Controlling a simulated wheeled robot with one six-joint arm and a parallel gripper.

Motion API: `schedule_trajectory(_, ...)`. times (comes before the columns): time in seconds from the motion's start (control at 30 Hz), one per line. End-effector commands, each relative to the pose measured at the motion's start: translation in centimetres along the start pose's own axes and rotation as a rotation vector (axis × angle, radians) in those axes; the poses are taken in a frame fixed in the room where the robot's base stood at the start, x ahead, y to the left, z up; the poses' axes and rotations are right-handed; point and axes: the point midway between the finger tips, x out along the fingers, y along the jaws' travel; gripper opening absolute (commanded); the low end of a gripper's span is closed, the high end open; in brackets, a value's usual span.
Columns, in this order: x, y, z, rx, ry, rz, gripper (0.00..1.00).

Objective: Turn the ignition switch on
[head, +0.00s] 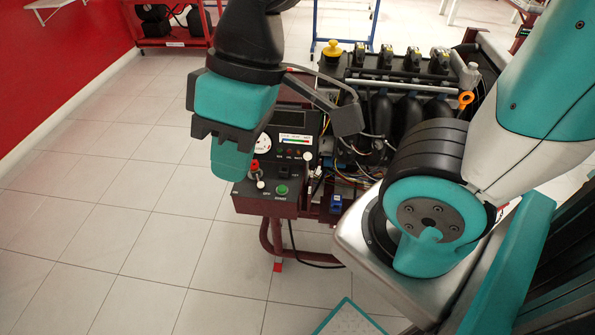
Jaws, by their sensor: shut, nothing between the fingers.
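The engine trainer's control panel (272,206) is in the middle of the head view. It carries a green round button (282,190), a small dark switch (286,172), and a red-topped control (254,165). The labels are too small to read surely, so I cannot tell which is the ignition switch or its position. My gripper (232,162) is shut and empty, pointing down at the panel's left side. Its teal tip shows close to the red-topped control in the picture; I cannot tell if they touch. My gripper hides part of the panel's left side.
The engine (398,85) with hoses and loose wires stands right behind the panel. A yellow cap (332,48) and an orange-handled dipstick (465,98) stick up from it. A red wall (70,50) is at left. The tiled floor (110,225) left of the trainer is clear.

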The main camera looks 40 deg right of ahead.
Motion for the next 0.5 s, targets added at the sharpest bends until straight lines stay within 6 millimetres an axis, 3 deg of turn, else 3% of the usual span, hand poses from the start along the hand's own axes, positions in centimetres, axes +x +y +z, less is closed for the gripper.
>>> schedule_trajectory(0.37, 0.3, 0.2, -0.1, 0.004, 0.002, 0.0, 0.0)
schedule_trajectory(0.5, 3.3, 3.2, -1.3, 0.073, 0.038, -0.004, 0.0)
